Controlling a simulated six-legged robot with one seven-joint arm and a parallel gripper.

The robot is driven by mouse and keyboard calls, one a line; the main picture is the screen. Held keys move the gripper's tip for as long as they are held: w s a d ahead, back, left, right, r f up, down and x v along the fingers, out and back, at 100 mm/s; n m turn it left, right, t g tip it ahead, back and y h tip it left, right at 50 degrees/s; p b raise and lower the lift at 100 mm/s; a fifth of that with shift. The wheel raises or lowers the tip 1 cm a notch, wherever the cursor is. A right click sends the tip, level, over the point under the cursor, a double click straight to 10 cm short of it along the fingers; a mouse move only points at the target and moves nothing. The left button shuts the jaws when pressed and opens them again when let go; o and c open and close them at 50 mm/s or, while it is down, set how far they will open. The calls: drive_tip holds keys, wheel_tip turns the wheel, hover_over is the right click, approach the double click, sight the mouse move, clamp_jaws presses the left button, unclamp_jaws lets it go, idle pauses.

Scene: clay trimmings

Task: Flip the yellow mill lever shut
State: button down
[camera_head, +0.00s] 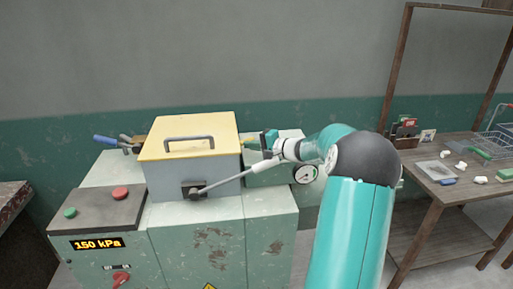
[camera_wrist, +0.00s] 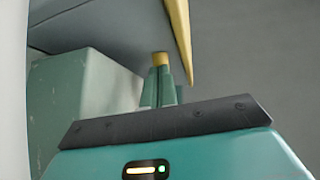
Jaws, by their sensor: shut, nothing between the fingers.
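The mill is a grey box with a yellow lid (camera_head: 190,135) on a pale green cabinet. A thin grey lever (camera_head: 225,181) runs from a dark pivot on its front, slanting up to the right to a white grip that ends close to my arm. I cannot tell whether this is the lever named. My gripper (camera_head: 250,140) is just right of the box, near the lid's right edge. In the wrist view my gripper (camera_wrist: 160,62) has its green, yellow-tipped fingers together, empty, beside the yellow lid edge (camera_wrist: 182,45). I cannot tell whether they touch the box.
A blue-handled part (camera_head: 105,139) sticks out behind the box's left side. A console (camera_head: 95,210) with red and green buttons reads 150 kPa. A round gauge (camera_head: 305,174) is beside my arm. A wooden bench (camera_head: 450,190) with small items stands at right.

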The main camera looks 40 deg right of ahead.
drive_tip(key=shift+x, duration=0.9)
drive_tip(key=shift+w+r, duration=0.15)
drive_tip(key=shift+r, duration=0.05)
drive_tip(key=v, duration=1.3)
drive_tip(key=shift+s+d, duration=0.15)
drive_tip(key=shift+s, duration=0.25)
